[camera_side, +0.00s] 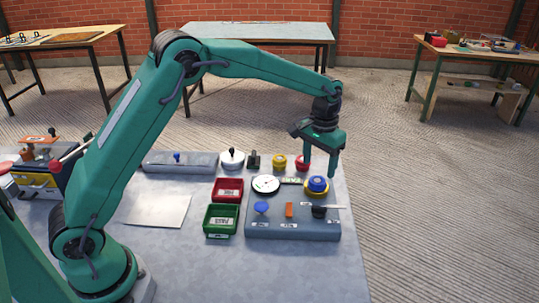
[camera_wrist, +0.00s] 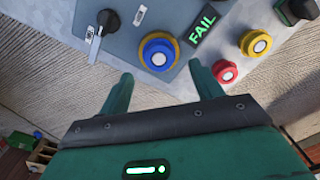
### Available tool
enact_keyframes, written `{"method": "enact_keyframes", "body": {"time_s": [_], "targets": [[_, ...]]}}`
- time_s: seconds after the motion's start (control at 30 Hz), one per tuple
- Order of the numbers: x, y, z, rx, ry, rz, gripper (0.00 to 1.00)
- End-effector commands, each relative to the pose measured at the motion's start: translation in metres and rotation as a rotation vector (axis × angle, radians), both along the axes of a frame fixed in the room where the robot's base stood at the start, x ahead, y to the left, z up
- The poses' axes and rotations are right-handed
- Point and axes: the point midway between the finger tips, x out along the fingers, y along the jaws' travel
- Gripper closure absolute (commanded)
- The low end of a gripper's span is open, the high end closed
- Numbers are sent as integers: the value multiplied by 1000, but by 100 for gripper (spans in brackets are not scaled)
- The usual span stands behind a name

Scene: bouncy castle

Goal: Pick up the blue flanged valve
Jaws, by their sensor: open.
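The blue flanged valve (camera_side: 317,184) looks like a blue round body on a wider yellow ring. It stands upright on the right part of the grey panel (camera_side: 290,231). In the wrist view the valve (camera_wrist: 158,53) shows a pale round centre and lies just beyond my fingertips, between their lines. My gripper (camera_side: 320,173) is open and points down above the valve, with one finger to each side in the side view. In the wrist view my gripper (camera_wrist: 161,73) holds nothing between its fingers. Whether a finger touches the valve I cannot tell.
A white gauge (camera_side: 265,184), a blue knob (camera_side: 261,207), an orange block (camera_side: 289,210) and a black-knobbed lever (camera_side: 319,211) are close by. Red (camera_side: 303,162) and yellow (camera_side: 280,161) round pieces stand behind.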

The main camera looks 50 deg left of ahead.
Motion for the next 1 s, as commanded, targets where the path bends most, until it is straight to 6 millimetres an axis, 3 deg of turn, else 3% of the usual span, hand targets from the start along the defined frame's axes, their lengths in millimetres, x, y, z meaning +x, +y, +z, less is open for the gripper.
{"method": "enact_keyframes", "body": {"time_s": [0.43,1.0], "targets": [[-1,-1,-46,0,3,0,35],[-1,-1,-48,0,0,0,35]]}}
